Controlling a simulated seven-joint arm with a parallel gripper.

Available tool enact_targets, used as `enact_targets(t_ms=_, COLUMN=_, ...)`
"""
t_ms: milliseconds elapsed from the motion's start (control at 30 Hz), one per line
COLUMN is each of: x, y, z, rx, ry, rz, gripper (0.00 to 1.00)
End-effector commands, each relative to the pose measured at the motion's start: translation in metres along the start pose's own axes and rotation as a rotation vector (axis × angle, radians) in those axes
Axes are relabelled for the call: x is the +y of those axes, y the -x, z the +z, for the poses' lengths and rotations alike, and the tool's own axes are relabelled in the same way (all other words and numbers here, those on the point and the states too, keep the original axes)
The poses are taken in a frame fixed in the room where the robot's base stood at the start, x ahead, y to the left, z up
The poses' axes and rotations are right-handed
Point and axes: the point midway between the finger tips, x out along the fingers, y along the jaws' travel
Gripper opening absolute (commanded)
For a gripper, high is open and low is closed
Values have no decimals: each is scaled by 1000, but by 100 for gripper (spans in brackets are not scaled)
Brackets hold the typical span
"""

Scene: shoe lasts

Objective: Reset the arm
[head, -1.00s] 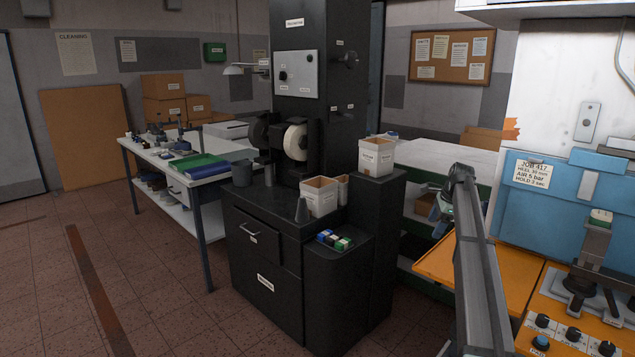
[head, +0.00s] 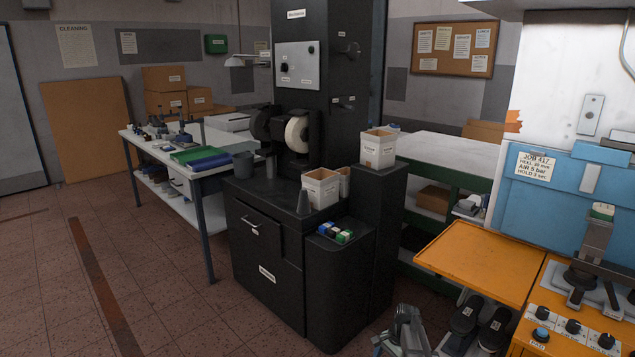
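A grey jointed part of my arm (head: 405,332) shows low in the head view, at the bottom edge just right of the black machine. I can make out no gripper fingertips, so I cannot see whether the gripper holds anything. The rest of the arm is below the frame.
A black machine cabinet (head: 265,235) with white boxes on top stands left of the arm. An orange shelf (head: 480,262) juts out to the right, with dark shoe-shaped pieces (head: 466,316) below it. A blue press (head: 545,205) stands at far right. Open tiled floor (head: 165,290) lies left.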

Motion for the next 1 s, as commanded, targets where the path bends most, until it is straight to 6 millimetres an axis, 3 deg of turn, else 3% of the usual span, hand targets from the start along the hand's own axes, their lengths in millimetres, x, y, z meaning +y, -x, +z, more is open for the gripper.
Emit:
enact_targets(t_ms=33, x=19, y=-20, z=15, rx=-9, ry=33, rz=24, gripper=84)
enact_targets(t_ms=200, x=67, y=-75, z=50, rx=-33, ry=150, rz=93, gripper=84)
enact_targets(t_ms=500, x=160, y=-150, z=117, rx=-93, ry=368, rz=212, gripper=84)
enact_targets(t_ms=700, x=226, y=-185, z=162, rx=-145, ry=516, rz=285, gripper=84)
enact_targets(t_ms=1000, x=323, y=-215, z=227, rx=-242, ry=738, rz=383, gripper=84)
